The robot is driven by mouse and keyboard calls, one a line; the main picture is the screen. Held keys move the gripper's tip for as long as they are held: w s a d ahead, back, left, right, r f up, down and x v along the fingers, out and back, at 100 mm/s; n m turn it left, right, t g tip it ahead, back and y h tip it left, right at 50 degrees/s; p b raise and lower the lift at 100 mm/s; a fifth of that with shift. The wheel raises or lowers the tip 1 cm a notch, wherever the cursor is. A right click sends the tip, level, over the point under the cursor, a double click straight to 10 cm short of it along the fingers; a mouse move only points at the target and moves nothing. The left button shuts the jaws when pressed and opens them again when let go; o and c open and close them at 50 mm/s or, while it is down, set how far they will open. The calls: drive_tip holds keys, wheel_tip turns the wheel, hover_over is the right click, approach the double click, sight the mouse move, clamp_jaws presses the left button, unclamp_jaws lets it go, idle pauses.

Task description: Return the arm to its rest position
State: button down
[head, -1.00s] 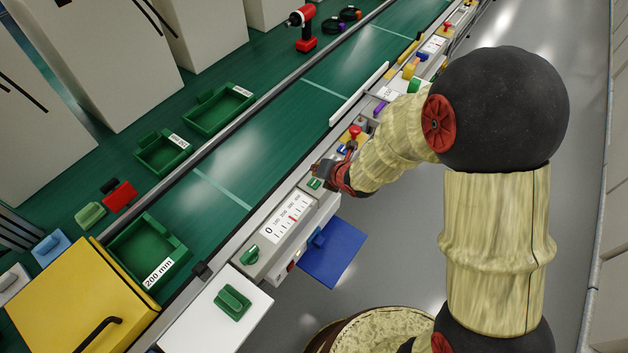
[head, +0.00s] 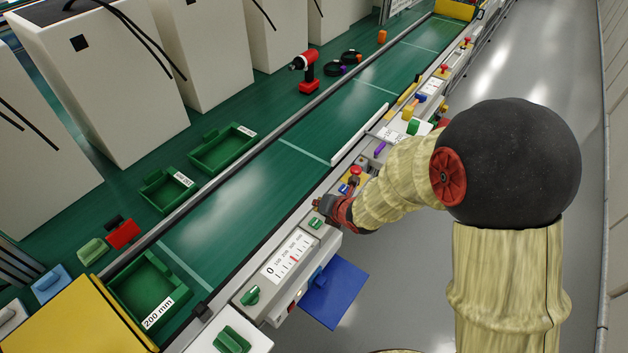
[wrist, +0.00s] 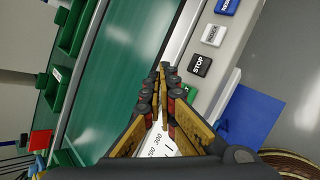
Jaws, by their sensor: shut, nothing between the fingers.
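My arm (head: 405,185) reaches from the right of the head view toward the control panel along the conveyor's edge. My gripper (head: 326,206) is over the panel, beside a green button (head: 314,223) and the ruler scale (head: 287,259). In the wrist view my gripper (wrist: 167,70) has its fingertips close together with nothing between them. The scale (wrist: 160,146) shows between and below the fingers. A STOP button (wrist: 200,66) lies just right of the fingertips. Whether the fingers touch the panel cannot be told.
The green conveyor (head: 235,215) runs diagonally, with green trays (head: 222,148) and a red drill (head: 306,72) beyond it. Blue plate (head: 335,292) juts from the panel's front. A yellow box (head: 70,325) is at lower left.

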drive_tip(key=shift+m, duration=0.3)
drive_tip(key=s+d+f+m+g+h, duration=0.3)
drive_tip(key=s+d+f+m, duration=0.25)
drive_tip(key=m, duration=0.35)
drive_tip(key=s+d+r+m+g+h, duration=0.2)
drive_tip(key=s+d+r+m, duration=0.35)
drive_tip(key=m, duration=0.25)
drive_tip(key=s+d+r+m+t, duration=0.1)
drive_tip(key=s+d+r+m, duration=0.1)
drive_tip(key=s+r+m, duration=0.5)
drive_tip(key=s+d+r+m+t, duration=0.1)
drive_tip(key=s+r+m, duration=0.7)
drive_tip(key=r, duration=0.9)
drive_tip(key=shift+s+d+r+y, duration=0.15)
drive_tip(key=shift+s+d+y, duration=0.15)
drive_tip(key=shift+s+d, duration=0.6)
